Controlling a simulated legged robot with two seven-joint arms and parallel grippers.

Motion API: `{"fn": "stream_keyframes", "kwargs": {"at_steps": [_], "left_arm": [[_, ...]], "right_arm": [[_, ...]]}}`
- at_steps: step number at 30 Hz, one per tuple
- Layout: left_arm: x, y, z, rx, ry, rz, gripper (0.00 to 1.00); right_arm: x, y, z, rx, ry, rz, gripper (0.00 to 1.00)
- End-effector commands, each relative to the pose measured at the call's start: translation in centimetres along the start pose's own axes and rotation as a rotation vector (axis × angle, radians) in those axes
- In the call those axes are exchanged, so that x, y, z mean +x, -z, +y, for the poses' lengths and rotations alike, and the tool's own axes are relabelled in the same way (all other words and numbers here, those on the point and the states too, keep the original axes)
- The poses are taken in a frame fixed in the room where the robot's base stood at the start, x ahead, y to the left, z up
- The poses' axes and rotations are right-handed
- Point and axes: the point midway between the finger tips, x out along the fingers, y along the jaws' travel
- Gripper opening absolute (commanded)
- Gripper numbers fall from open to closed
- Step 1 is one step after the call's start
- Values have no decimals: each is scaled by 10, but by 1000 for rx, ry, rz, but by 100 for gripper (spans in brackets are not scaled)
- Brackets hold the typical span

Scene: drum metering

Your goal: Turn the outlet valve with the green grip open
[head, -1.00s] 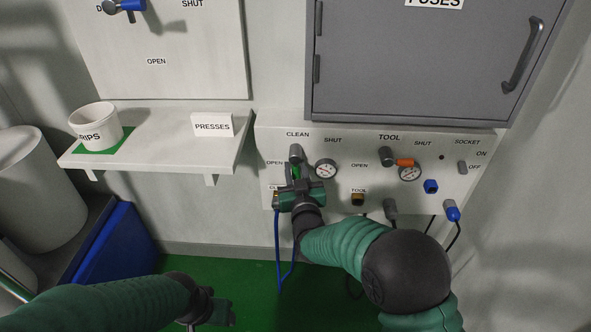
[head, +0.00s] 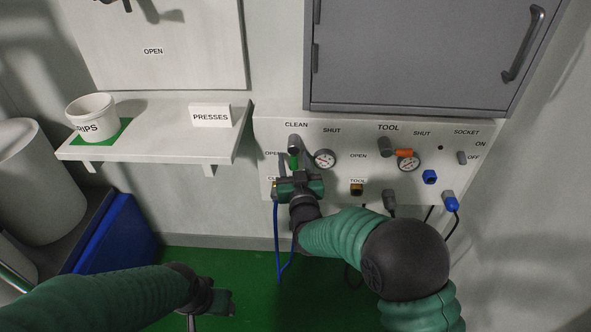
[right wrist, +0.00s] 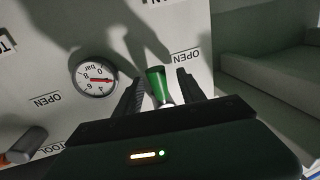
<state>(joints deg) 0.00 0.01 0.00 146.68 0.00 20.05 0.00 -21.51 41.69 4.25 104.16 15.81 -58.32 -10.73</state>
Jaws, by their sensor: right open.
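The valve with the green grip (head: 293,162) is under the CLEAN label on the wall panel (head: 345,140). Its grip hangs down from a grey hub (head: 294,142), with OPEN to its left and SHUT to its right. My right gripper (head: 291,166) is at the grip and partly hides it. In the right wrist view the green grip (right wrist: 157,84) stands between the two fingers of my open right gripper (right wrist: 160,88), with gaps showing beside it. My left gripper (head: 222,303) is low over the green floor, away from the panel; its opening is unclear.
A gauge (head: 325,159) sits close right of the valve. An orange-handled TOOL valve (head: 403,153) is farther right. A blue hose (head: 277,235) hangs below my right gripper. A shelf (head: 165,150) with a white cup (head: 92,117) juts out at left. A grey cabinet (head: 410,60) overhangs the panel.

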Motion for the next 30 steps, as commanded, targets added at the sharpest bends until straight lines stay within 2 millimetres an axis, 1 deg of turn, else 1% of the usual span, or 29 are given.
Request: {"fn": "stream_keyframes", "kwargs": {"at_steps": [2,5,12,15,18,21,23,30], "left_arm": [[-6,1,0,0,0,0,60],[-14,3,0,0,0,0,60],[-35,8,0,0,0,0,60],[-40,10,0,0,0,0,60],[-43,10,0,0,0,0,60],[-44,10,0,0,0,0,60],[-44,10,0,0,0,0,60],[-44,10,0,0,0,0,60]], "right_arm": [[-10,2,-1,0,1,-2,47],[-32,4,-1,-1,3,-4,47],[-103,3,-1,-2,2,-6,47],[-130,2,-1,-1,3,-5,47],[-149,0,-1,-1,2,-4,47],[-160,0,-1,0,2,-2,47],[-164,0,-1,0,1,-1,47],[-165,-1,0,0,1,-1,47]]}}
